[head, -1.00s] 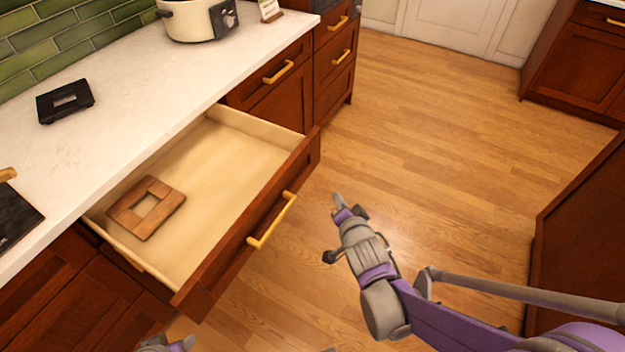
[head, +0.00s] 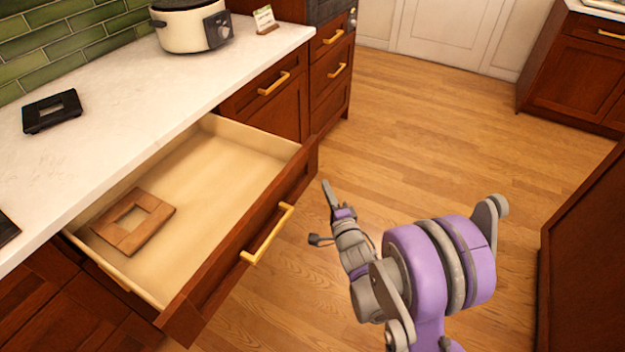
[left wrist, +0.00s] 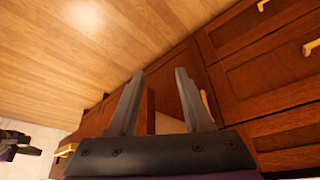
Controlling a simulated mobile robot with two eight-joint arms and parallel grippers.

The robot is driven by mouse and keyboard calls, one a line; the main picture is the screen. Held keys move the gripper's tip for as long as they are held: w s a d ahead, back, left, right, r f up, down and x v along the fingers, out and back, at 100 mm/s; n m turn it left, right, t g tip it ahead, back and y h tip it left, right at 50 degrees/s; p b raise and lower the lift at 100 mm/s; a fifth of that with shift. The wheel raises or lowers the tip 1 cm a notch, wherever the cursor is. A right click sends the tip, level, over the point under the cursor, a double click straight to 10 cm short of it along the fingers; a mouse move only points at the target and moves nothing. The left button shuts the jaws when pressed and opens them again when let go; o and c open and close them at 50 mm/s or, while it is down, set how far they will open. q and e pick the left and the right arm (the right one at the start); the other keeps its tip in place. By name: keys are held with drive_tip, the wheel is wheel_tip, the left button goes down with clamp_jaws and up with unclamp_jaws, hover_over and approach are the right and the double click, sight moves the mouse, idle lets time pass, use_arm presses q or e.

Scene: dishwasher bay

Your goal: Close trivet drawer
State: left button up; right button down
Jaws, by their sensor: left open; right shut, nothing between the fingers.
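The trivet drawer (head: 225,262) stands pulled well out from under the counter, with a brass handle (head: 267,234) on its dark red wood front. A brown wooden square trivet (head: 134,220) with an opening in its middle lies inside, near the left end.
A white countertop (head: 120,108) runs above the drawer. Wood floor (head: 440,150) is clear ahead. A dark cabinet side (head: 585,250) stands at the right.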

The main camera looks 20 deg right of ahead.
sight(308, 170)
drive_tip(key=shift+w+a, duration=0.35)
drive_tip(key=shift+w, duration=0.5)
drive_tip(key=shift+w+a, duration=0.4)
drive_tip(key=shift+w, duration=0.4)
drive_tip(key=shift+w+a, duration=0.35)
drive_tip(key=shift+w, duration=0.5)
